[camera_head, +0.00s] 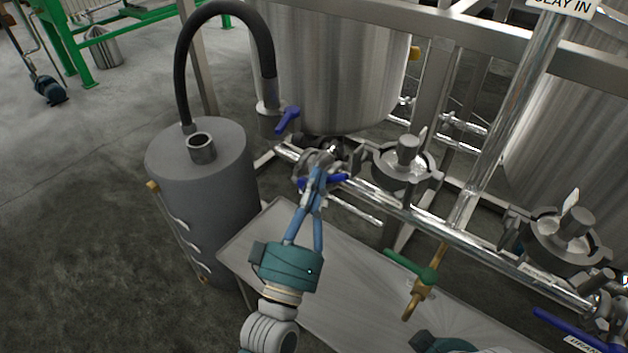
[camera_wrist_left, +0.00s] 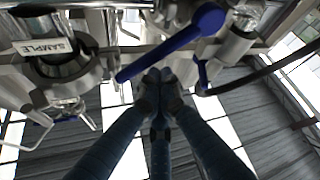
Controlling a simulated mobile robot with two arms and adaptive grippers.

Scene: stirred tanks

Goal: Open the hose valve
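A black hose (camera_head: 222,12) arches from the grey cylinder to a metal fitting with a blue lever (camera_head: 288,118), likely the hose valve. My left gripper (camera_head: 318,176) is below and right of that lever, with its fingers together by another blue lever (camera_head: 336,180) on the pipe. In the left wrist view its fingertips (camera_wrist_left: 158,82) meet, with nothing visible between them. A large blue lever (camera_wrist_left: 170,48) crosses just above them, and a smaller blue lever (camera_wrist_left: 202,75) is to the right. I cannot tell whether the fingers touch a lever. A teal part of my right arm shows at the bottom edge; its fingertips are hidden.
The grey cylinder (camera_head: 205,190) stands left of a metal table (camera_head: 340,265). A steel tank (camera_head: 335,70) and pipework with clamped fittings (camera_head: 405,165) stand behind. A brass valve with a green handle (camera_head: 412,265) is on the right.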

